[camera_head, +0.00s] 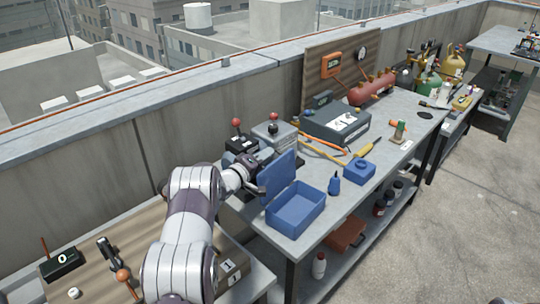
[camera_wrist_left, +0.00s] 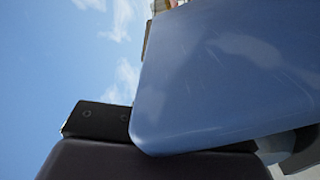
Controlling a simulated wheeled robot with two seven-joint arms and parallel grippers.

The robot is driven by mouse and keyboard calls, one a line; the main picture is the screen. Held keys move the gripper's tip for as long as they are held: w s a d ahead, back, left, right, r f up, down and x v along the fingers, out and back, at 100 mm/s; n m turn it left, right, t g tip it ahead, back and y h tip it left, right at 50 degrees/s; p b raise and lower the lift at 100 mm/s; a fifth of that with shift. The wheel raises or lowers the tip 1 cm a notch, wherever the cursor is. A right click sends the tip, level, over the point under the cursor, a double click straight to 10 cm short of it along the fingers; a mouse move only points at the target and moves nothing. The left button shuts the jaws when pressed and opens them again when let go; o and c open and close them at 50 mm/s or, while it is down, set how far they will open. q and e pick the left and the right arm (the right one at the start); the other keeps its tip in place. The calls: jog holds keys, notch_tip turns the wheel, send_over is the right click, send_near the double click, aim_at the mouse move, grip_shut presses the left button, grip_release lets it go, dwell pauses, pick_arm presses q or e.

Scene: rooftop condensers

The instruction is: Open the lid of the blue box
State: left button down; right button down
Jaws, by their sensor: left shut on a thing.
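The blue box (camera_head: 294,213) stands on the near end of the grey workbench, its inside showing and looking empty. Its blue lid (camera_head: 279,172) stands steeply up along the box's left side, raised off the opening. My left gripper (camera_head: 259,188) reaches in from the left and is shut on the lid at its left edge; the fingertips are partly hidden. In the left wrist view the lid (camera_wrist_left: 235,75) fills the right side, against the dark gripper (camera_wrist_left: 140,150). My right gripper is not in view.
Right of the box are a blue bottle (camera_head: 334,185) and a smaller blue block (camera_head: 359,171). Behind the lid stand a grey unit with a knob (camera_head: 274,134) and a dark red-knobbed device (camera_head: 240,145). A grey case (camera_head: 336,125) lies farther back. The floor at right is clear.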

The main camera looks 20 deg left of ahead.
pick_arm(q)
jog(key=shift+a+f+n, duration=0.2)
jog(key=shift+f+n, duration=0.1)
jog(key=c, duration=1.2)
grip_release()
jog(key=b+v, duration=0.1)
jog(key=v, duration=1.1)
jog(key=shift+s+a, duration=0.1)
jog(key=shift+s, duration=0.25)
